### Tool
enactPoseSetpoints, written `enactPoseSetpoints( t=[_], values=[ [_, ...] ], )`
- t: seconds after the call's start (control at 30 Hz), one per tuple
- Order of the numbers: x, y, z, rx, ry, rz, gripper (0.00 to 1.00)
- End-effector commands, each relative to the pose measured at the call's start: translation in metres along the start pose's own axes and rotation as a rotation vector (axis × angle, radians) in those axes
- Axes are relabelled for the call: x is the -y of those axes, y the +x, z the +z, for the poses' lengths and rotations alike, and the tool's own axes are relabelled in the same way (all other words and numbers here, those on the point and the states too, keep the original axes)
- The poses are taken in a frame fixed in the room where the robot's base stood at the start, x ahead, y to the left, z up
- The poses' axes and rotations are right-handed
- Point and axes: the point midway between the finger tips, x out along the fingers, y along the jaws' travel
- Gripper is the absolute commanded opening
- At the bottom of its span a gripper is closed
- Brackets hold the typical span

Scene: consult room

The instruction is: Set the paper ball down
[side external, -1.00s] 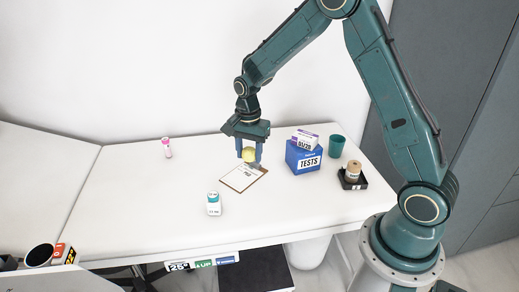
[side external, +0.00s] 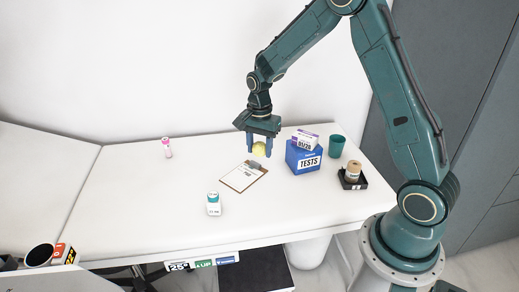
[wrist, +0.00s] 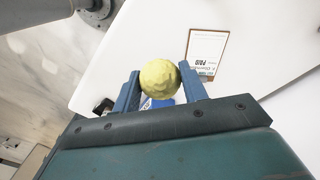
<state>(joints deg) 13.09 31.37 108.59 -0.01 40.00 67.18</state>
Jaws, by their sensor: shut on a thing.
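The paper ball (side external: 259,149) is a crumpled pale-yellow ball. My gripper (side external: 262,150) is shut on it, with one blue finger on each side. The ball hangs in front of the far edge of the white couch top, between the clipboard and the blue tests box; its exact height above the surface is hard to tell. In the wrist view the ball (wrist: 159,78) sits between my two fingertips, hiding part of a blue thing behind it.
A clipboard (side external: 240,178) lies left of the ball. The blue tests box (side external: 303,160) with a small carton (side external: 305,139) on top stands to the right. A green cup (side external: 337,146), a black tray (side external: 354,183), a white bottle (side external: 213,205) and a pink-capped tube (side external: 166,149) also stand there.

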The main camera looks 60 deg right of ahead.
Motion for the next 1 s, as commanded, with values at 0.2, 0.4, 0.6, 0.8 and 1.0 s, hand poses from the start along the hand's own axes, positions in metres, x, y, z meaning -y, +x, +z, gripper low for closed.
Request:
enactPoseSetpoints(
  t=[0.2,0.4,0.6,0.8,1.0],
  values=[
    [-0.034,-0.001,-0.043,0.000,0.074,0.000,0.22],
    [-0.066,-0.002,-0.075,0.001,0.133,0.001,0.22],
    [-0.085,-0.002,-0.091,0.000,0.165,0.000,0.22],
    [-0.089,-0.002,-0.094,0.000,0.171,0.000,0.22],
    [-0.089,0.006,-0.094,0.002,0.171,0.003,0.22]
  ],
)
